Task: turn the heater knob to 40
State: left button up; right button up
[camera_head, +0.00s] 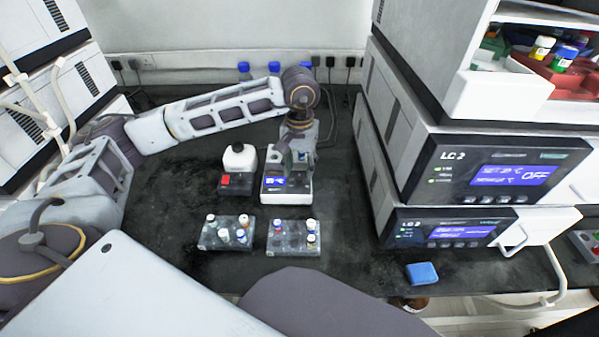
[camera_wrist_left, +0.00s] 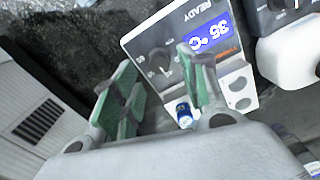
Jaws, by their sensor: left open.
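The heater (camera_head: 299,188) is a small white unit with a blue display, standing at the back middle of the black bench. My left gripper (camera_head: 299,157) is above the heater, pointing down. My right gripper is not in view.
A white-topped device (camera_head: 239,158) with a red display stands close left of the heater. Two vial racks (camera_head: 211,241) (camera_head: 284,246) sit in front. Stacked LC2 units (camera_head: 400,225) rise at the right.

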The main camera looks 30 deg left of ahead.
aim_at(300, 177)
pick_arm(q)
notch_tip(300, 177, up, 9)
jog(key=shift+f, duration=0.15)
dwell(0.4)
jog(key=shift+s+f, duration=0.1)
dwell(0.4)
